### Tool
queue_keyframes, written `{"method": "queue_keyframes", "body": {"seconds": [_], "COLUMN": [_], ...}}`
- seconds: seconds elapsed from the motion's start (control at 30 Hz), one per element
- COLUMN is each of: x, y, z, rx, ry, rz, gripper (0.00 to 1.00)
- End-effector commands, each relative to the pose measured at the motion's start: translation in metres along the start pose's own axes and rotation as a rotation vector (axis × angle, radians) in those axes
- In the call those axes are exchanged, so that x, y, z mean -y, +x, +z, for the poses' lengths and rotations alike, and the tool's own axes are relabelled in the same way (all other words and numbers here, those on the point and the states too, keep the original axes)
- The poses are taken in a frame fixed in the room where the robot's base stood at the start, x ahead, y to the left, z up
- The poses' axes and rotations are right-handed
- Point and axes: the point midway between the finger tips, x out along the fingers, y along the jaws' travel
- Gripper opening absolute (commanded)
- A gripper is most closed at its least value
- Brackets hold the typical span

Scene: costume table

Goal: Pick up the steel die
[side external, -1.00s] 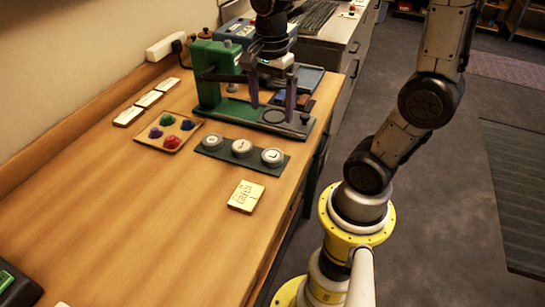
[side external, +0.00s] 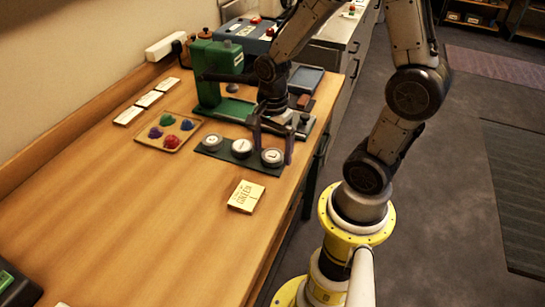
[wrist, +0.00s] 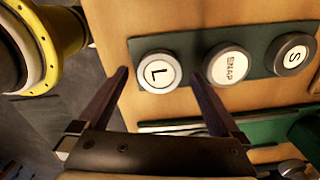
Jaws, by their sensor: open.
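Three round steel dies with white faces sit in a row on a dark green rack. They are marked S (wrist: 291,54), SNAP (wrist: 228,64) and L (wrist: 158,72). In the side view the S die (side external: 212,141) is at left, the SNAP die (side external: 242,147) in the middle and the L die (side external: 272,156) at right. The rack (wrist: 194,57) lies flat on the wooden table. My gripper (wrist: 160,75) is open and empty, pointing down at the L die. In the wrist view that die shows between the two fingertips. I cannot tell the fingertips' exact height.
A green press (side external: 215,75) stands behind the rack, its base partly hidden by my arm. A tray (side external: 152,132) of coloured pieces is at left. A lettered card (side external: 246,196) lies in front.

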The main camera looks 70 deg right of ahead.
Motion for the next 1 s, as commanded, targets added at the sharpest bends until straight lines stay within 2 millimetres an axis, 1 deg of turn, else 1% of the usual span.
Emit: {"method": "queue_keyframes", "body": {"seconds": [0.03,0.1,0.3,0.33,0.47,0.5,0.57,0.6,0.67,0.7,0.77,0.8,0.87,0.9,1.0], "x": [-0.0009,-0.0008,-0.0004,-0.0004,-0.0003,-0.0003,-0.0003,-0.0002,-0.0002,-0.0002,-0.0001,-0.0001,0.0,0.0,0.0005], "y": [0.0048,0.0076,0.0079,0.0078,0.0077,0.0076,0.0076,0.0076,0.0075,0.0075,0.0074,0.0074,0.0074,0.0073,0.0069], "z": [0.0,0.0,0.0,0.0,0.0,0.0,0.0,0.0,0.0,0.0,0.0,0.0,0.0,0.0,-0.0001], "rx": [0.0,0.0,0.0,0.0,0.0,0.0,0.0,0.0,0.0,0.0,0.0,0.0,0.0,0.0,0.0], "ry": [0.0,0.0,0.0,0.0,0.0,0.0,0.0,0.0,0.0,0.0,0.0,0.0,0.0,0.0,0.0], "rz": [0.004,0.002,0.0,0.0,0.0,0.0,0.0,0.0,0.0,0.0,-0.001,-0.001,-0.001,-0.001,-0.003], "gripper": [1.0,1.0,1.0,0.98,0.75,0.68,0.57,0.5,0.39,0.32,0.21,0.14,0.03,0.0,0.0]}}
